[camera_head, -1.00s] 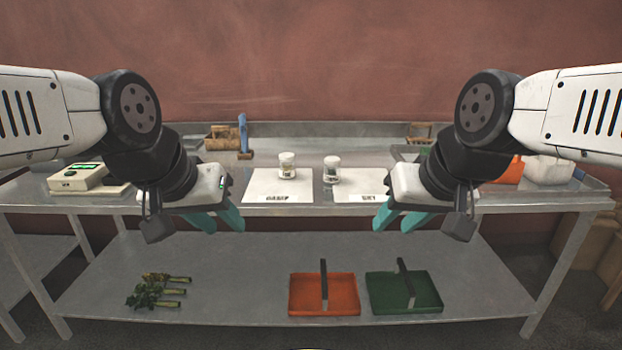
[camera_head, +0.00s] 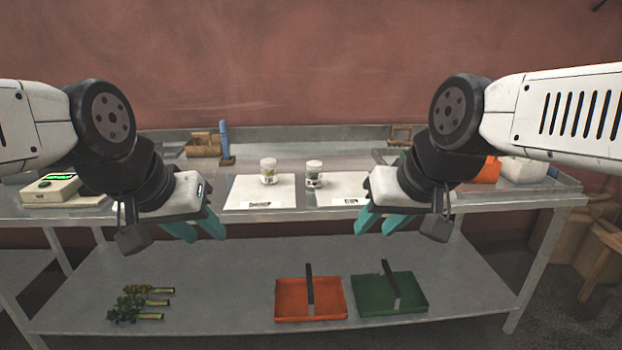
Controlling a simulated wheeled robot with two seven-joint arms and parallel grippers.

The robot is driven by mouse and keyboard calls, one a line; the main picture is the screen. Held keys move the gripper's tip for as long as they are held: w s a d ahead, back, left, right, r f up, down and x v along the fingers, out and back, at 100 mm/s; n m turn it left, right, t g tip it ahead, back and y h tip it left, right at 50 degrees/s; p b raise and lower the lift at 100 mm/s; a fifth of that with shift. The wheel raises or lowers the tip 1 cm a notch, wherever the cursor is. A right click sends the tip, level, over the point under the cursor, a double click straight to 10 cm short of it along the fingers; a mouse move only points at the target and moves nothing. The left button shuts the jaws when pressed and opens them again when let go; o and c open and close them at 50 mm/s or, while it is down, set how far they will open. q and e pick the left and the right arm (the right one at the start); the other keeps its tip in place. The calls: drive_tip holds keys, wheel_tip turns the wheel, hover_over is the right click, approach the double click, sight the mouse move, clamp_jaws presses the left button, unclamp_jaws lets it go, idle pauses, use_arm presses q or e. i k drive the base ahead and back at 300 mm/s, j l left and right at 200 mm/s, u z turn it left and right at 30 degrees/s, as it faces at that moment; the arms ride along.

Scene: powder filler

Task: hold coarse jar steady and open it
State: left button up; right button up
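Two small jars with white lids stand upright near the middle of the table. The left jar (camera_head: 268,172) is on a white labelled mat (camera_head: 250,190). The right jar (camera_head: 314,175) stands at the left edge of a second white mat (camera_head: 340,189). The label words are too small to read, so I cannot tell which jar is the coarse one. My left gripper (camera_head: 208,232) is open and empty at the table's front edge, left of the jars. My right gripper (camera_head: 380,228) is open and empty at the front edge, right of the jars. Neither touches a jar.
A device with a green display (camera_head: 50,189) sits at the table's left end. A blue upright tool (camera_head: 224,142) stands at the back. Orange (camera_head: 290,312) and green (camera_head: 375,306) trays and plant bunches (camera_head: 140,303) lie on the lower shelf. The table between the grippers is clear around the jars.

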sight(314, 178)
drive_tip(key=l+u, duration=0.1)
drive_tip(key=u, duration=0.2)
drive_tip(key=i+l+u, duration=0.1)
drive_tip(key=u, duration=0.25)
drive_tip(key=i+l+u, duration=0.2)
drive_tip(key=l, duration=0.5)
drive_tip(key=l+u, duration=0.15)
drive_tip(key=l, duration=0.55)
drive_tip(key=i+l+u, duration=0.2)
drive_tip(key=l, duration=1.45)
